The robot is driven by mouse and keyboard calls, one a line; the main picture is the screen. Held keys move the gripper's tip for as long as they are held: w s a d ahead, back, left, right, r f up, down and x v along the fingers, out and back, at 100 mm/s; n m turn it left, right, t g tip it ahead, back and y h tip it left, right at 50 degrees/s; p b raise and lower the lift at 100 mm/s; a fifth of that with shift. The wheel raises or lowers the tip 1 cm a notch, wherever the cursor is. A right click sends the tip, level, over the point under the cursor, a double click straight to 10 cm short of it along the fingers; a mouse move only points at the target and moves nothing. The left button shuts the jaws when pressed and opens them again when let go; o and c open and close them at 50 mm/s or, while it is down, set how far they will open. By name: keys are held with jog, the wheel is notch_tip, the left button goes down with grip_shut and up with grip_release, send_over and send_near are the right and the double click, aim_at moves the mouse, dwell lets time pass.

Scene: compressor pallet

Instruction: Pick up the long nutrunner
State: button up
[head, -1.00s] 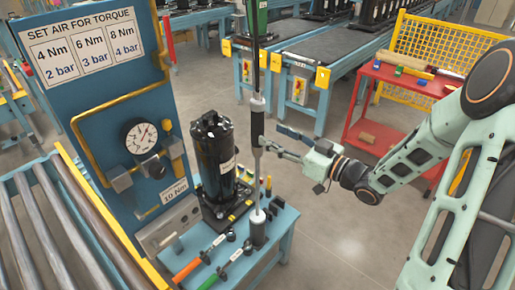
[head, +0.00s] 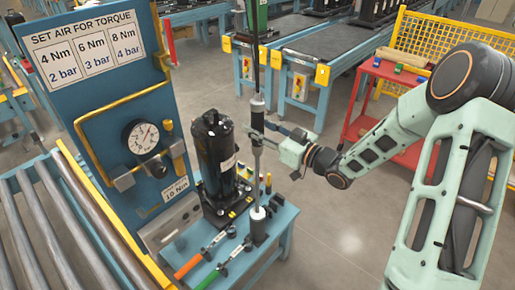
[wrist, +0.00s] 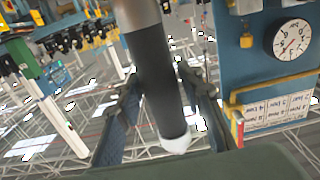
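The long nutrunner (head: 257,122) is a tall, slim tool with a dark grip and pale collars. It stands upright beside the black compressor (head: 214,150), with its lower end at a dark, white-topped holder (head: 258,228) on the blue bench. My gripper (head: 264,131) is level with the nutrunner's middle, its fingers reaching to either side of the shaft. In the wrist view the nutrunner's dark sleeve (wrist: 158,85) runs between the two fingers, with a small gap at the right finger. The gripper looks open; contact at the left finger cannot be told.
A blue panel (head: 95,110) with gauge and torque sign stands left. Orange and green-handled tools (head: 190,264) lie on the bench front (head: 283,222). A roller conveyor (head: 45,235) is at left, a red cart (head: 372,100) behind my arm. Floor right of the bench is clear.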

grip_shut()
jog(key=shift+w+r, duration=0.1)
jog(key=shift+r, duration=0.05)
